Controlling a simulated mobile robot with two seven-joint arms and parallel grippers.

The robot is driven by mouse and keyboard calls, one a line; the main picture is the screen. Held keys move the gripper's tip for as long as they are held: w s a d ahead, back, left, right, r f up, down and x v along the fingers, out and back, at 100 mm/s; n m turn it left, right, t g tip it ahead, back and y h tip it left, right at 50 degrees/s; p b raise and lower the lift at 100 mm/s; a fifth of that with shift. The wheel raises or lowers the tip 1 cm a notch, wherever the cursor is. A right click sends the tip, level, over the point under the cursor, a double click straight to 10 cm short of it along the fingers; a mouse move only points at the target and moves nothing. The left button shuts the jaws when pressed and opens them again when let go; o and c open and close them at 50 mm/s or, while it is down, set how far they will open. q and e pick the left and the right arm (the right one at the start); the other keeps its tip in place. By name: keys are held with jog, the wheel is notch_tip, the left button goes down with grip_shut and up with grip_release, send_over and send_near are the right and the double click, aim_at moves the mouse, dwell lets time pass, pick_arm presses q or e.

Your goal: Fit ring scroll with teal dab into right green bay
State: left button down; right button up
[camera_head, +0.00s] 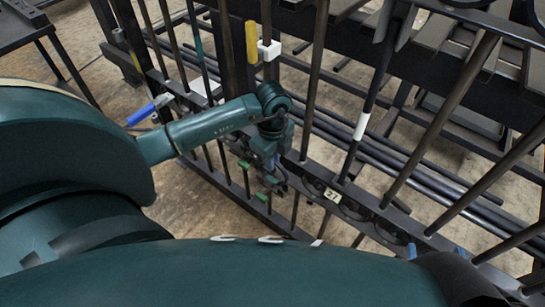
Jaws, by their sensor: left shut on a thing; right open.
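My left gripper (275,168) hangs at the end of my teal arm, close against the dark barred gate (309,80). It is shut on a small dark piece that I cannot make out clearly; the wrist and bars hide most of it. Small green pieces (270,181) show beside and below the gripper at the lower gate; I cannot tell which is the right bay. A teal band (197,45) is on an upright bar at the upper left. I cannot make out a ring scroll with a teal dab. My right gripper is out of view.
Dark scroll shapes (354,209) sit along the lower rail, right of a pale number tag (332,195). A blue-handled latch (141,114) and a yellow handle (252,42) are on the gate. Long dark bars (440,178) lie behind it. My arm covers the lower foreground.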

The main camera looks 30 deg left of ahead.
pick_arm(q)
jog(key=shift+p, duration=0.45)
pick_arm(e)
jog(key=shift+r, duration=0.45)
dwell(0.4)
pick_arm(q)
jog(key=shift+f+b, duration=0.75)
jog(key=shift+f, duration=0.75)
pick_arm(e)
jog(key=shift+f, duration=0.75)
dwell(0.6)
pick_arm(q)
jog(key=c, duration=1.4)
grip_release()
notch_tip(320, 180, up, 13)
jog(key=p, duration=0.4)
pick_arm(e)
jog(key=g, duration=0.1)
jog(key=s+m+g+h, duration=0.1)
jog(key=shift+d+r+g, duration=0.2)
jog(key=shift+d+g, duration=0.1)
jog(key=shift+d, duration=0.05)
pick_arm(q)
jog(key=shift+r, duration=0.1)
